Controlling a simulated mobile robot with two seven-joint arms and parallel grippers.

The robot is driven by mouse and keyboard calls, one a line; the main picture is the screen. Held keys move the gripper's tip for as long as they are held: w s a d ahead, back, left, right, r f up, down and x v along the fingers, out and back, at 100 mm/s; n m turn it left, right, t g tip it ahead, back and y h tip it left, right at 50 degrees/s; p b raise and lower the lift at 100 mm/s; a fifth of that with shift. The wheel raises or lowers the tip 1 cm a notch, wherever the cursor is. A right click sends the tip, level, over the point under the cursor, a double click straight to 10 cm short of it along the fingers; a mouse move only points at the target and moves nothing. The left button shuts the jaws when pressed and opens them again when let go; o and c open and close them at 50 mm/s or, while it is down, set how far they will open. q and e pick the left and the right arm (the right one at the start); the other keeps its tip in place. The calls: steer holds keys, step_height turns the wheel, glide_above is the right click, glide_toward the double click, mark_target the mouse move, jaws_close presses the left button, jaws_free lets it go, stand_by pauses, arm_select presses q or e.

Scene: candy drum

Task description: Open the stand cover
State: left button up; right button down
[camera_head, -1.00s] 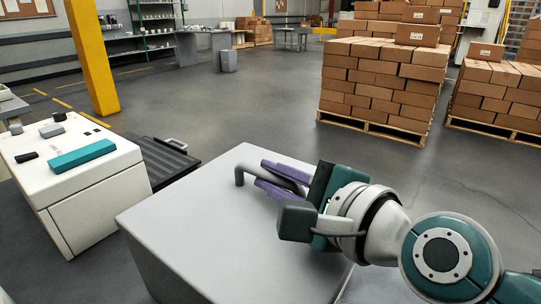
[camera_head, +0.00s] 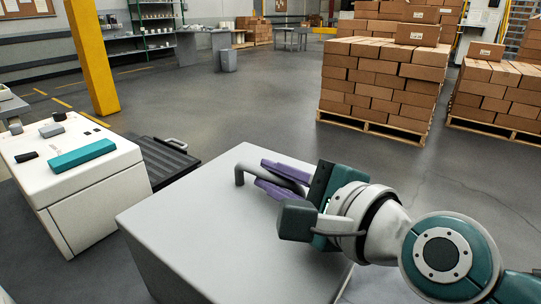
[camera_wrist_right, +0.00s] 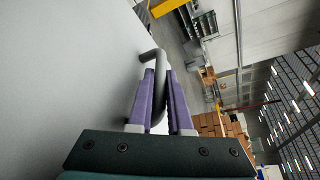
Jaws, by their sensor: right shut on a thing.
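The stand cover (camera_head: 190,205) is a flat light-grey lid on a grey box in the front middle of the head view. It also fills the left of the right wrist view (camera_wrist_right: 60,80). A dark grey bar handle (camera_head: 240,174) rises from the cover; it shows in the wrist view too (camera_wrist_right: 158,62). My right gripper (camera_head: 268,175), with purple fingers, is shut on the handle, one finger on each side of it. The handle's far end is hidden by the fingers. The cover looks closed, lying flat on the box. My left gripper is not in view.
A white cabinet (camera_head: 105,190) stands at the left with a teal box (camera_head: 81,155) and small dark items on top. A dark ribbed case (camera_head: 165,160) lies beside it. Stacked cartons (camera_head: 380,85) on pallets stand at the back right. The floor between is clear.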

mark_target(262, 209)
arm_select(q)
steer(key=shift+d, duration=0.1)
arm_select(e)
steer(key=shift+r, duration=0.1)
